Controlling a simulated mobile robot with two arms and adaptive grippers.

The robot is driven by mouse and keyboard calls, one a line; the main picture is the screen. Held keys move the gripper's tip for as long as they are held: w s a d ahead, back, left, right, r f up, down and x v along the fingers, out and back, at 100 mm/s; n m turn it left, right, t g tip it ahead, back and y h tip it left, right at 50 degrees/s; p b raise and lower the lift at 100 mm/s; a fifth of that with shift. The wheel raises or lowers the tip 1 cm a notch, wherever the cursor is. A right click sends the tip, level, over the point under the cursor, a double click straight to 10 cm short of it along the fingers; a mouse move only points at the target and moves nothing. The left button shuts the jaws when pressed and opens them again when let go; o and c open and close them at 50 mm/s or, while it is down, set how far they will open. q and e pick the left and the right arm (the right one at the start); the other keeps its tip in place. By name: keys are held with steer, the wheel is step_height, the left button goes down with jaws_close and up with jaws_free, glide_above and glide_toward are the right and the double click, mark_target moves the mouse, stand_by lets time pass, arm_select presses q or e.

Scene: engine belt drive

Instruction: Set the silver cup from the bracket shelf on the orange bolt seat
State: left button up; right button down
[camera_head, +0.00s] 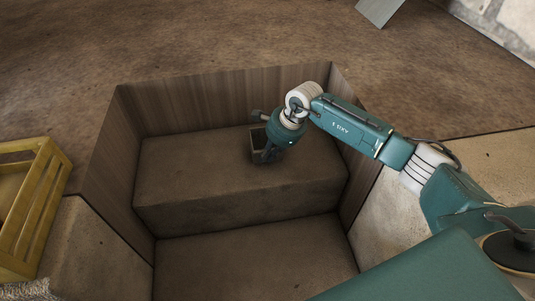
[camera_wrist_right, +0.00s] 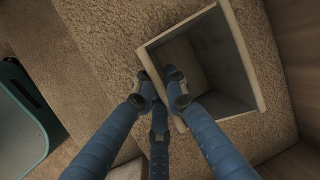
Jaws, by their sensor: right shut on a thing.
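My right gripper (camera_wrist_right: 162,88) has its blue fingers closed on the near wall of a small open square box, whose inside (camera_wrist_right: 222,55) is grey and looks empty. In the head view this dark box (camera_head: 257,143) stands on a brown, stone-like step (camera_head: 190,170), and my right gripper (camera_head: 270,153) reaches down to it from the upper right. The fingertips are partly hidden there by the wrist. I cannot make out a silver cup, a bracket shelf or an orange bolt seat in either view. My left gripper does not show.
Wooden panels (camera_head: 225,97) enclose the step at the back and sides. A lower brown block (camera_head: 255,270) lies in front of it. A yellow slatted crate (camera_head: 38,215) stands at the left. The step is clear left of the box.

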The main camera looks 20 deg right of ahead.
steer(key=c, duration=1.8)
jaws_free()
steer(key=shift+f, duration=0.1)
steer(key=shift+o, duration=0.2)
